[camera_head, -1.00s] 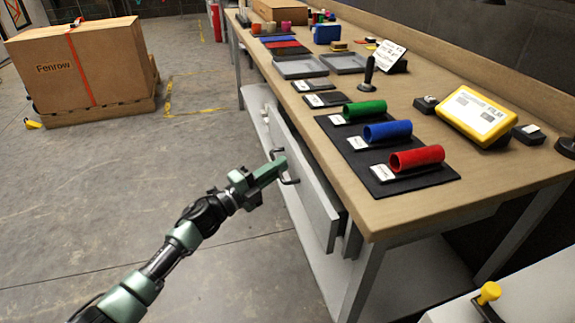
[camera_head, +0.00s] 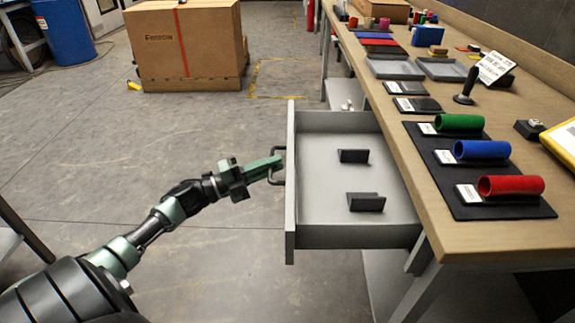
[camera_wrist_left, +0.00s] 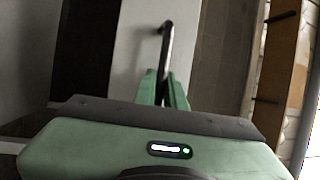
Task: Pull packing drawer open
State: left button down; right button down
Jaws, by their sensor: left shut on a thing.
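The packing drawer (camera_head: 335,236) is a light grey drawer under the wooden bench, and it stands well out from the bench. Two small black holders (camera_head: 353,156) sit on its floor. Its dark handle (camera_head: 276,164) is on the front panel; it also shows in the left wrist view (camera_wrist_left: 167,42). My left gripper (camera_head: 276,163) is shut on the handle, with the bar between its green fingers (camera_wrist_left: 163,88). My right gripper is not in view.
The bench top (camera_head: 400,150) holds a black mat (camera_head: 480,200) with green, blue and red cylinders, plus grey trays. A large cardboard box (camera_head: 185,45) stands at the back left. The floor left of the drawer is clear.

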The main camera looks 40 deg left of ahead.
pick_arm(q)
jog(key=shift+s+a+f, duration=0.1)
jog(key=shift+s+a, duration=0.15)
jog(key=shift+a, duration=0.1)
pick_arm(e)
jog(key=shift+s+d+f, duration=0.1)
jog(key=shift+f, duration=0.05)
pick_arm(q)
jog(key=c, duration=1.5)
grip_release()
jog(key=v, duration=0.7)
jog(key=shift+s+a, duration=0.25)
jog(key=shift+s, duration=0.05)
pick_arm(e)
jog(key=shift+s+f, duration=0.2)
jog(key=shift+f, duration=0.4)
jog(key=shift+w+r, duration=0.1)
